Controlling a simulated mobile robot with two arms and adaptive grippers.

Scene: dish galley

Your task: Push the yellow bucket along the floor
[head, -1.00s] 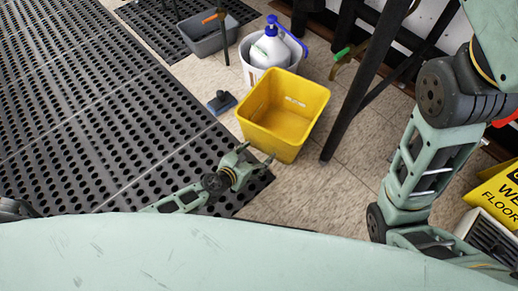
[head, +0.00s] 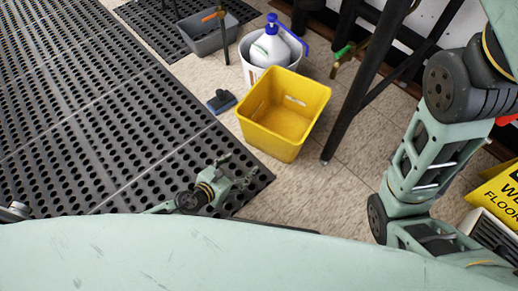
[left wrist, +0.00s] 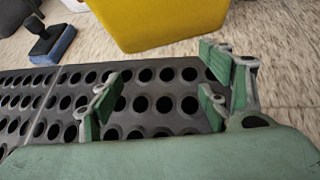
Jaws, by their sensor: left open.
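The yellow bucket (head: 282,113) stands upright and empty on the tiled floor, just past the corner of the black mat. In the left wrist view its lower wall (left wrist: 160,20) shows at the top, beyond my fingers. My left gripper (head: 237,170) is open and empty, low over the mat and apart from the bucket on its near side. Its green-padded fingers (left wrist: 160,98) are spread in the left wrist view, with mat holes showing between them. My right arm shows at the right of the head view, but its gripper is not in view.
A white bucket (head: 255,72) holding a blue-topped bottle (head: 271,45) stands close behind the yellow bucket. A blue-edged brush head (head: 221,101) lies left of it. A dark table leg (head: 350,110) stands right. A wet-floor sign (head: 500,195) is far right; a grey tub (head: 208,35) is behind.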

